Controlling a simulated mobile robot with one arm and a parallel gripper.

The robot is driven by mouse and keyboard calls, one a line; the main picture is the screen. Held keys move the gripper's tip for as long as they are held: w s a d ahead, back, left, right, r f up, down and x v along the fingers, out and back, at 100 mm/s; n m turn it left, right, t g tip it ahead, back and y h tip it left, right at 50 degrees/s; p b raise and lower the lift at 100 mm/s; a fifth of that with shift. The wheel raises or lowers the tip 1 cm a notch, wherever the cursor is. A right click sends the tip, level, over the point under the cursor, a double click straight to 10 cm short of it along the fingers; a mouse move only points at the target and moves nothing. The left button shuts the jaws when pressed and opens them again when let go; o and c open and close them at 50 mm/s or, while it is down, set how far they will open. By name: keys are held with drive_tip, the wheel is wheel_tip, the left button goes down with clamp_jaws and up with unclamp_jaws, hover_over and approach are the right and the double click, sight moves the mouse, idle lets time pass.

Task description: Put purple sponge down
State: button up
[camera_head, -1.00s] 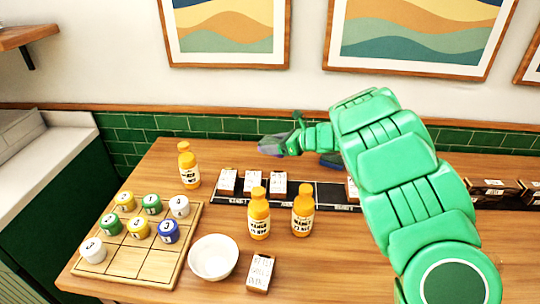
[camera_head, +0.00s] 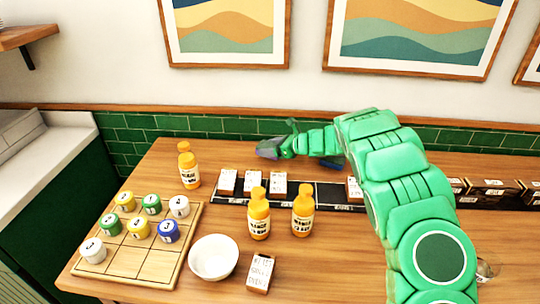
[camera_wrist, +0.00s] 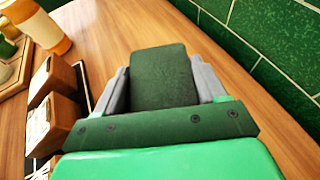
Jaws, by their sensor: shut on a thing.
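My gripper (camera_head: 284,144) is at the back of the wooden table, near the green tiled wall, and is small in the head view. In the wrist view my gripper (camera_wrist: 160,88) has its two grey fingers on either side of a block with a dark green face (camera_wrist: 162,75). This looks like the sponge (camera_head: 268,149), which shows a dull purple-grey side in the head view. The fingers are shut on it. Bare table lies beyond it; I cannot tell whether its underside touches the wood.
A black rack (camera_head: 330,192) with small labelled boxes stands just in front of the gripper. Orange bottles (camera_head: 258,212), a white bowl (camera_head: 213,257) and a wooden game board (camera_head: 150,262) are nearer. A blue item (camera_head: 331,163) shows partly behind my arm.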

drive_tip(key=shift+w+f, duration=0.25)
drive_tip(key=shift+f, duration=1.65)
drive_tip(key=shift+f, duration=0.1)
drive_tip(key=o, duration=1)
drive_tip(key=shift+d+r, duration=0.15)
drive_tip(key=shift+r, duration=0.05)
drive_tip(key=v, duration=1.1)
drive_tip(key=shift+s+d+r, duration=0.1)
drive_tip(key=shift+s+d, duration=0.1)
drive_tip(key=shift+s, duration=0.05)
